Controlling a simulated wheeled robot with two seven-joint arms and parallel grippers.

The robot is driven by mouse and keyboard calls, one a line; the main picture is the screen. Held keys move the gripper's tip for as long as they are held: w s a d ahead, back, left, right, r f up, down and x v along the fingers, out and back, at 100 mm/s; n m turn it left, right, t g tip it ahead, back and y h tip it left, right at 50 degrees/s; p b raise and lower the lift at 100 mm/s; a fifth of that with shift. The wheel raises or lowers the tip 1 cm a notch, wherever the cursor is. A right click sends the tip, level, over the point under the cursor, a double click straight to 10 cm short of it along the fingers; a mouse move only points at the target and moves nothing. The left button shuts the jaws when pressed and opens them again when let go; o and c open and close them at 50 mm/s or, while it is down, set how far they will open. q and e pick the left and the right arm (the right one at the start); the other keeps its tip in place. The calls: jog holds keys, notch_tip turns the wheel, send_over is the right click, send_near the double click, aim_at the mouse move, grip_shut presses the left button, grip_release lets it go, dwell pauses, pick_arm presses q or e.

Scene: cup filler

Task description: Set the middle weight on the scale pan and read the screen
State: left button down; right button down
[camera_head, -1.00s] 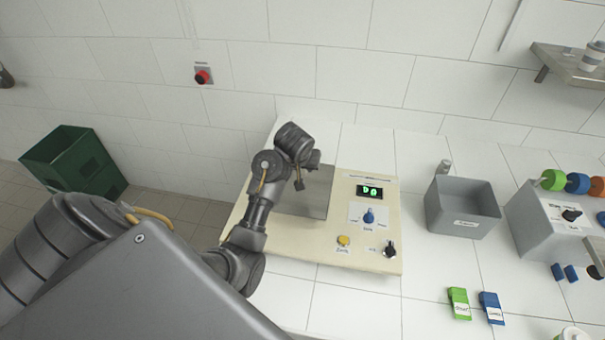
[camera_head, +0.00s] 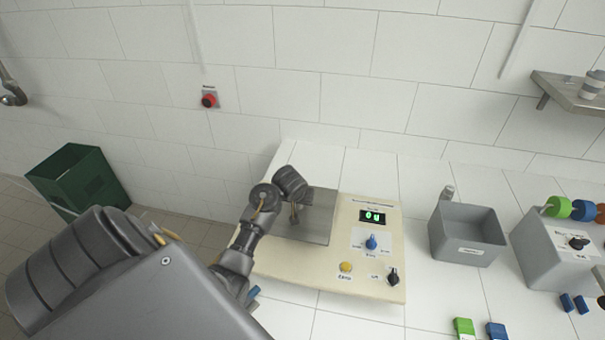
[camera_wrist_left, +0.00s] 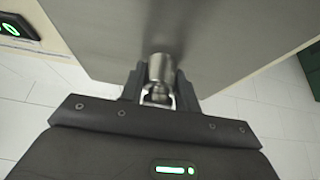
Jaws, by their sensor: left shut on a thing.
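My left gripper (camera_head: 295,214) is over the scale pan (camera_head: 322,228), a grey metal plate on a cream scale body (camera_head: 325,275). In the left wrist view the gripper (camera_wrist_left: 160,92) is shut on a small shiny metal weight (camera_wrist_left: 160,70), held upright against the pan (camera_wrist_left: 220,35). I cannot tell whether the weight touches the pan. The scale's screen (camera_head: 372,217) shows green characters that look like "0 g"; part of it also shows in the left wrist view (camera_wrist_left: 14,27). My right gripper is not in view.
A blue knob (camera_head: 371,243), a yellow button (camera_head: 346,267) and a black knob (camera_head: 393,277) sit on the scale. A grey bin (camera_head: 467,238) stands to the right, with a small metal cylinder (camera_head: 447,192) behind it. A green crate (camera_head: 80,180) stands at far left.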

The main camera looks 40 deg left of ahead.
pick_arm(q)
jog(key=shift+f, duration=0.6)
jog(key=c, duration=1)
grip_release()
jog(key=shift+d, duration=0.1)
jog(key=shift+r, duration=0.4)
jog(key=shift+v, duration=6.2)
